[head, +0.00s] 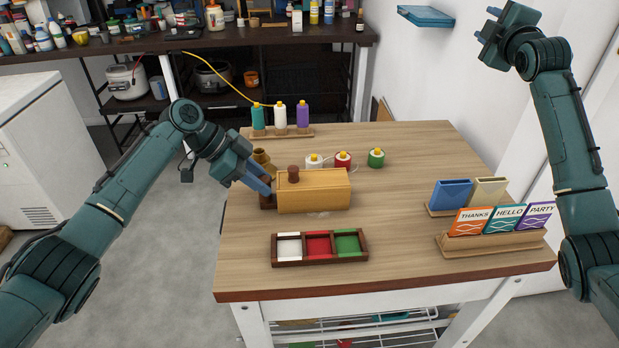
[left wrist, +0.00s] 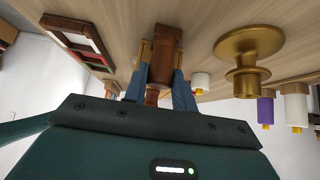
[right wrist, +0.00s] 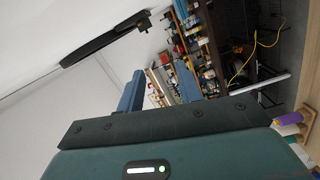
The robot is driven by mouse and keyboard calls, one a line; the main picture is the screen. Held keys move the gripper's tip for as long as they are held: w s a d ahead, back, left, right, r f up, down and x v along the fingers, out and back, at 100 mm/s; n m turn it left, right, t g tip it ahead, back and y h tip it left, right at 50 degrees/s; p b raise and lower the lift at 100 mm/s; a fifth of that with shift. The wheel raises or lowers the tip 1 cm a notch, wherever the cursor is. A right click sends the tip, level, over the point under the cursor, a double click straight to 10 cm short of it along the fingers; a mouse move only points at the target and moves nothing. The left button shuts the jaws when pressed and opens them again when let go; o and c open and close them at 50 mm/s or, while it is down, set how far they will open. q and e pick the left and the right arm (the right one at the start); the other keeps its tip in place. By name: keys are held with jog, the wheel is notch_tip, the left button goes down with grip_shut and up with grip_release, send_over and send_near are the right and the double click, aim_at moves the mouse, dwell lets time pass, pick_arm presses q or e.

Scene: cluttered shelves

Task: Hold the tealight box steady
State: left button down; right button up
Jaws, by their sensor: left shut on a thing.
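The tealight box (head: 315,192), a yellow wooden box with a brown knob (head: 293,174) near its top left, lies on the table. My left gripper (head: 262,183) is at the box's left end. In the left wrist view its blue fingers (left wrist: 160,78) are shut on a brown turned wooden piece (left wrist: 166,45), which looks like the box's end handle. The tan box shows only partly behind it. My right gripper (head: 486,25) is raised at the upper right, far from the box. The right wrist view shows its fingers (right wrist: 160,92) apart and empty.
A three-part tray (head: 274,250) lies in front of the box. A brass spool-like holder (left wrist: 248,52) stands close behind my left gripper. Small spools (head: 343,160) and bottles (head: 280,115) stand behind. Card holders (head: 490,243) are at the right. The table between is clear.

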jog(key=w+a+f+g+y, duration=0.1)
jog(key=a+f+g+y, duration=0.1)
jog(key=a+f, duration=0.3)
jog(key=a+f+g+y, duration=0.2)
jog(key=a, duration=0.5)
jog(key=g+y, duration=0.5)
jog(key=g, duration=0.7)
send_near(296, 168)
jog(key=shift+w+a+f+n, duration=0.2)
jog(key=shift+a+f, duration=0.1)
jog(key=shift+f, duration=0.15)
jog(key=shift+w+a+f+n, duration=0.1)
jog(key=shift+a+f+n, duration=0.1)
jog(key=shift+a+f, duration=0.15)
jog(key=shift+s+a+f, duration=0.1)
jog(key=shift+a+f, duration=0.05)
jog(key=shift+f, duration=0.1)
jog(key=shift+x, duration=3.25)
jog(key=shift+c, duration=0.5)
